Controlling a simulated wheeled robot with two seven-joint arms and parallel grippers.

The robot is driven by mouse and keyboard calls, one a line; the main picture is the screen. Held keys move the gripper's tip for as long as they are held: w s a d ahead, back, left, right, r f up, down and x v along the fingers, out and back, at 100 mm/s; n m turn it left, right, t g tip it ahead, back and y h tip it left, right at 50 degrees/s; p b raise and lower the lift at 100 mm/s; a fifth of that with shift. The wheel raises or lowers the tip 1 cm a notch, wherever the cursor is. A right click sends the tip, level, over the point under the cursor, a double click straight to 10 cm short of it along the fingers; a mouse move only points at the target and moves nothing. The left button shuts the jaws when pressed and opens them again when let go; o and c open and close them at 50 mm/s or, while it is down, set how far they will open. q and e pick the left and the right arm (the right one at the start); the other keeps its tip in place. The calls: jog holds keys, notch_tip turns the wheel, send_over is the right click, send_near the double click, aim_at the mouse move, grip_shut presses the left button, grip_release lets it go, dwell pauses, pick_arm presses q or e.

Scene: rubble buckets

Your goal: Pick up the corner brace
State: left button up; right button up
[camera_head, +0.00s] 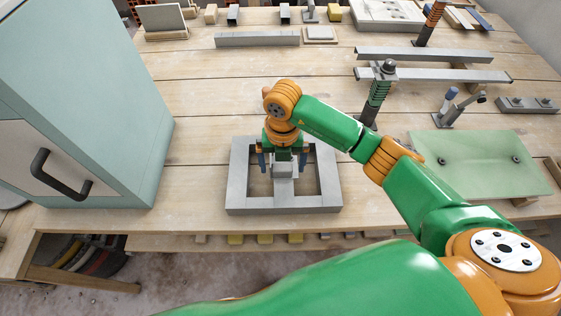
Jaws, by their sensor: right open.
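My right gripper (283,162) points down over a grey rectangular frame (238,190) on the wooden workbench. Its dark fingers are spread apart, one on each side of a small light-grey piece (285,170). This piece is at the middle of the frame, above a bar that runs toward the front edge. I cannot tell whether the fingers touch it, or whether it is the corner brace. The gripper and wrist hide the far middle of the frame. My left gripper is not in view.
A teal cabinet (90,80) with a dark handle stands at left. A green plate (480,163) lies at right. A spring-wrapped post (377,95) and long metal bars (425,54) stand beyond my right arm. Bare bench lies between cabinet and frame.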

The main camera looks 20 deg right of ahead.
jog(key=shift+w+f, duration=0.1)
jog(key=shift+f, duration=0.5)
jog(key=shift+w+f, duration=0.3)
jog(key=shift+w, duration=0.05)
jog(key=shift+s+r, duration=0.15)
jog(key=shift+s, duration=0.05)
jog(key=c, duration=1.2)
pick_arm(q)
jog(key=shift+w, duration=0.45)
pick_arm(e)
jog(key=shift+w, duration=0.15)
jog(key=shift+c, duration=1.2)
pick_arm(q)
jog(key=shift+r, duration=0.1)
